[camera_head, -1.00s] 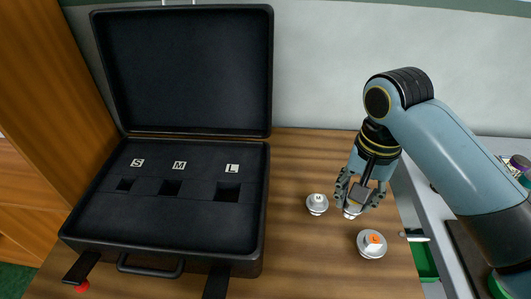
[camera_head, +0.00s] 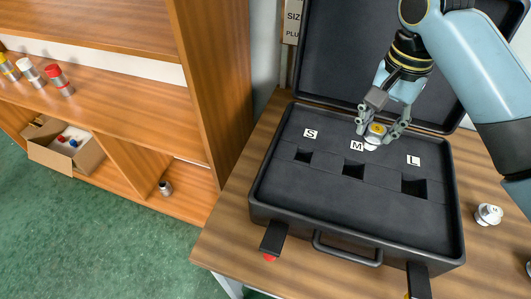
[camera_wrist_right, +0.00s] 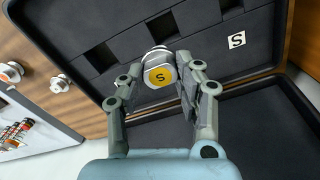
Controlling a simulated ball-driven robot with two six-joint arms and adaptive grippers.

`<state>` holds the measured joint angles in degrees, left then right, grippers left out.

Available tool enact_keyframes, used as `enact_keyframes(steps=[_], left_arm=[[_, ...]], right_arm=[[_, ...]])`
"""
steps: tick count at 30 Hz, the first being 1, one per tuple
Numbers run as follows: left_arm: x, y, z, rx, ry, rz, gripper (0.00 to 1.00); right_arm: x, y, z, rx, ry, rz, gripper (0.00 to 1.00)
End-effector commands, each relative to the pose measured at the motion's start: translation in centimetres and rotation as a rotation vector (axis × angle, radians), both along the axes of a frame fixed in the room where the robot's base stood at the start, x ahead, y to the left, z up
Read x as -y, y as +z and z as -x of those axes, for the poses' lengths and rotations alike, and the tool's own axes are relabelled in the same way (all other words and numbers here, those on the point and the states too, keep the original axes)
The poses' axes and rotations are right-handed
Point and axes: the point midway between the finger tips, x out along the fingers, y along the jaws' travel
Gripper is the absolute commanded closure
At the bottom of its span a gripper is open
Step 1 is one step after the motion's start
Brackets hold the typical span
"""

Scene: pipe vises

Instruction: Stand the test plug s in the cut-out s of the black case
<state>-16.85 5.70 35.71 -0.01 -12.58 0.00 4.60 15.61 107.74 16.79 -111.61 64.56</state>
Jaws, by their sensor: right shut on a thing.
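The black case (camera_head: 330,218) stands open on the table. Its panel has the labels S (camera_head: 310,133), M and L, with the square cut-out s (camera_head: 304,156) at the left, empty. My right gripper (camera_head: 382,121) is shut on the test plug s (camera_head: 374,137), a pale metal plug with a yellow top. The plug is over the panel's back part, right beside the M label, to the right of the cut-out s. My left gripper is not in view.
The cut-outs m (camera_head: 353,171) and l (camera_head: 414,188) are empty. The raised lid (camera_head: 345,50) stands behind the panel. Another plug (camera_head: 489,214) stands on the table right of the case. A wooden shelf (camera_head: 205,90) rises at the left.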

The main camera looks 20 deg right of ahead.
Motion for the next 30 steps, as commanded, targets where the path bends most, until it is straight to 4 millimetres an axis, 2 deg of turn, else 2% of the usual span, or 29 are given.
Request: enact_keyframes(steps=[4, 7, 13, 19, 26, 30], left_arm=[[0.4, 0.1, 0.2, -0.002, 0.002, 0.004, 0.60], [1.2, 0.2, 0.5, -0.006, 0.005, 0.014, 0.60], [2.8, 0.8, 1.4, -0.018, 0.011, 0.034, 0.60], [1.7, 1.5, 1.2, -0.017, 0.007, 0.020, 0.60], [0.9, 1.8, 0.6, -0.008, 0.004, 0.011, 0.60], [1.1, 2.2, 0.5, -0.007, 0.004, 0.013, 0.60]], right_arm=[[0.4, 0.9, -1.1, 0.001, -0.001, 0.001, 1.00], [-0.6, 0.7, -1.9, -0.001, -0.003, -0.005, 1.00], [-4.9, -2.0, -4.0, -0.004, 0.000, -0.008, 1.00], [-8.5, -4.6, -6.0, -0.003, 0.001, -0.004, 1.00], [-9.8, -6.2, -6.8, -0.003, 0.000, 0.002, 1.00], [-9.8, -8.3, -6.7, -0.004, 0.000, 0.001, 1.00]])
